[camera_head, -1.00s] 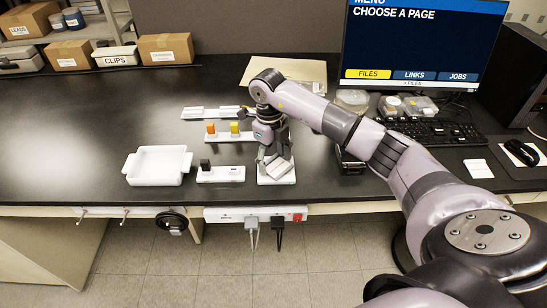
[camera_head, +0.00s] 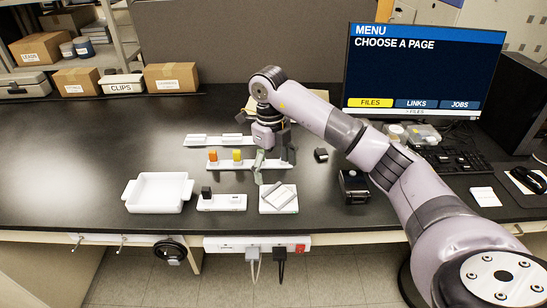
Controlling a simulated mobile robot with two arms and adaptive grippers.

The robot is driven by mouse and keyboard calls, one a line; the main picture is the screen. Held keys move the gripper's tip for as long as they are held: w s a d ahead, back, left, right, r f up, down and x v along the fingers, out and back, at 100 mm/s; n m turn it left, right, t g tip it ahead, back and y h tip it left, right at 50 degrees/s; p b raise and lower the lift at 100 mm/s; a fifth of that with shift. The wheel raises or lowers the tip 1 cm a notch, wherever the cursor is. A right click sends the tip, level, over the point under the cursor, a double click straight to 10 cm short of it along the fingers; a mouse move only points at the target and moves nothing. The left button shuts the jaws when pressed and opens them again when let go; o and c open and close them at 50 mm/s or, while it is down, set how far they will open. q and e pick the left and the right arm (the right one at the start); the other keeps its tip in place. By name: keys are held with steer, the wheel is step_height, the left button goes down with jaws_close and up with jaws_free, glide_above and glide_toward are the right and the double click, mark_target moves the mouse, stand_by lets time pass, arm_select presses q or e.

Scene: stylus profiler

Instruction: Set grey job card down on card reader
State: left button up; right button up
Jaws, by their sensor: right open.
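The grey job card (camera_head: 279,196) lies on the white card reader (camera_head: 265,208), turned at an angle to its edges. The reader stands near the front edge of the black bench. My right gripper (camera_head: 271,166) is open and empty, just behind and above the card and apart from it. My left gripper is not in view.
A white tray (camera_head: 158,205) and a small white holder (camera_head: 222,203) with a black block stand left of the reader. Behind is a white strip (camera_head: 219,166) with orange and yellow pieces. A black device (camera_head: 354,187) stands to the right.

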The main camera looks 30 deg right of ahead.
steer(key=shift+w+r, duration=0.2)
steer(key=shift+r, duration=2.5)
